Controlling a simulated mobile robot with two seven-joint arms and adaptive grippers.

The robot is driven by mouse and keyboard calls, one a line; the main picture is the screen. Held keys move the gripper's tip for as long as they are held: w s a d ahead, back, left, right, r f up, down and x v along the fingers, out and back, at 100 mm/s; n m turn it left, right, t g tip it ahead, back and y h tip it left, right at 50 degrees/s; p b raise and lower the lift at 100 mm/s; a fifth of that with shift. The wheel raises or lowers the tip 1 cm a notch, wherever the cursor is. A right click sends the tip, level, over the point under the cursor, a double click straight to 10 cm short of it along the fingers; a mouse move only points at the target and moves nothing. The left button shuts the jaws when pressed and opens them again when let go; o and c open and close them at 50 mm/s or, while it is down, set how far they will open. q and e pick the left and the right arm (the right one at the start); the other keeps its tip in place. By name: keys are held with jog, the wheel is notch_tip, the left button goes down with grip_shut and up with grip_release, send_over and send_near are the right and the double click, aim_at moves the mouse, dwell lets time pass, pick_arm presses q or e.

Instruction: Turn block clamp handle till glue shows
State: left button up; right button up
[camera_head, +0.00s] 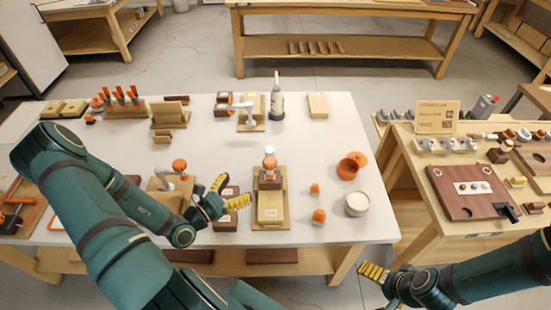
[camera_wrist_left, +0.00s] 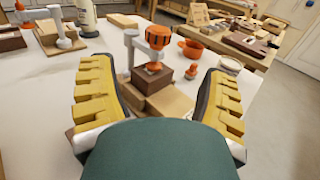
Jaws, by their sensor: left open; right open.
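A block clamp with an orange handle (camera_head: 269,162) stands on a wooden base (camera_head: 271,222) near the middle of the white table. Its dark brown block (camera_head: 270,180) sits under the handle, with a pale labelled block in front. In the left wrist view the orange handle (camera_wrist_left: 158,37) shows above the brown block (camera_wrist_left: 152,77), between my fingers but farther off. My left gripper (camera_head: 229,192) is open and empty, just left of this clamp and apart from it. My right gripper (camera_head: 374,284) is open and empty, off the table's front right. No glue can be made out.
A second orange-handled clamp (camera_head: 180,166) stands left of my left gripper. Dark blocks (camera_head: 226,222) lie beside it. Orange knobs (camera_head: 318,216), an orange pot (camera_head: 347,169) and a white-topped jar (camera_head: 356,204) stand right. A grey bottle (camera_head: 277,103) stands behind.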

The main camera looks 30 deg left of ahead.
aim_at(265, 165)
pick_arm(q)
jog(key=x, duration=1.3)
jog(key=shift+w, duration=0.35)
jog(key=shift+r, duration=0.1)
jog(key=c, duration=1.2)
